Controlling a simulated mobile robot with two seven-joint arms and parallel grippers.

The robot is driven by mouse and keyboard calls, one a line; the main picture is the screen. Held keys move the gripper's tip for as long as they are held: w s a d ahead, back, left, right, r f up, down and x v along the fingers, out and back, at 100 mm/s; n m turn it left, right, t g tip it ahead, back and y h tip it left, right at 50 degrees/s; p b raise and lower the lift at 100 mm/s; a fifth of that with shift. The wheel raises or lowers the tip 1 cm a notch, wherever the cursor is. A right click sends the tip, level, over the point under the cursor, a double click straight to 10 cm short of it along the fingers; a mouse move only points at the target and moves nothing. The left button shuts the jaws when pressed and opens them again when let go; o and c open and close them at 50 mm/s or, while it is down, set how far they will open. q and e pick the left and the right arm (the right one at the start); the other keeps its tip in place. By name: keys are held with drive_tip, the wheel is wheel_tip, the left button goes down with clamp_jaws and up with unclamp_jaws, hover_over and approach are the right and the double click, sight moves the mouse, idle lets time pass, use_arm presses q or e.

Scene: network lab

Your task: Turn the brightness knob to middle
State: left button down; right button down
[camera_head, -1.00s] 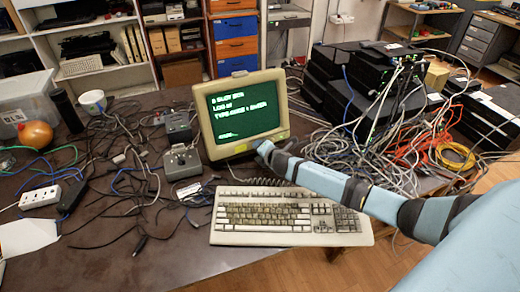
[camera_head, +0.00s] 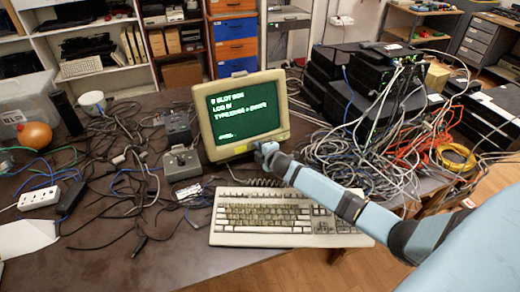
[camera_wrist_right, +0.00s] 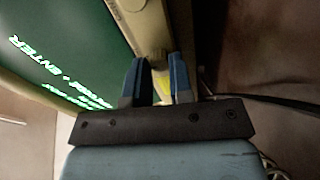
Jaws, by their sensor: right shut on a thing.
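The beige monitor (camera_head: 203,125) stands on the table with green text on its dark green screen (camera_head: 247,107). My right gripper (camera_head: 264,154) is at the lower right of the monitor's front bezel. In the right wrist view the two blue fingers of the gripper (camera_wrist_right: 160,82) are close together, with a narrow yellowish thing, seemingly the brightness knob (camera_wrist_right: 162,84), between them. The gripper is shut on it. The knob is mostly hidden by the fingers, and its pointer or angle cannot be read. In the head view the gripper hides it. My left gripper is not in view.
A beige keyboard (camera_head: 285,220) lies in front of the monitor, below my right arm. Small grey boxes (camera_head: 182,162) and loose cables stand left of the monitor. Tangled cables (camera_head: 350,150) and stacked black devices (camera_head: 345,85) fill the right side.

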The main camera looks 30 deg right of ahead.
idle(0.3)
drive_tip(key=c, duration=1)
unclamp_jaws()
drive_tip(key=shift+s, duration=0.1)
drive_tip(key=v, duration=1.3)
drive_tip(key=shift+s+r+p, duration=0.15)
drive_tip(key=shift+s+p, duration=0.15)
drive_tip(key=shift+p, duration=0.05)
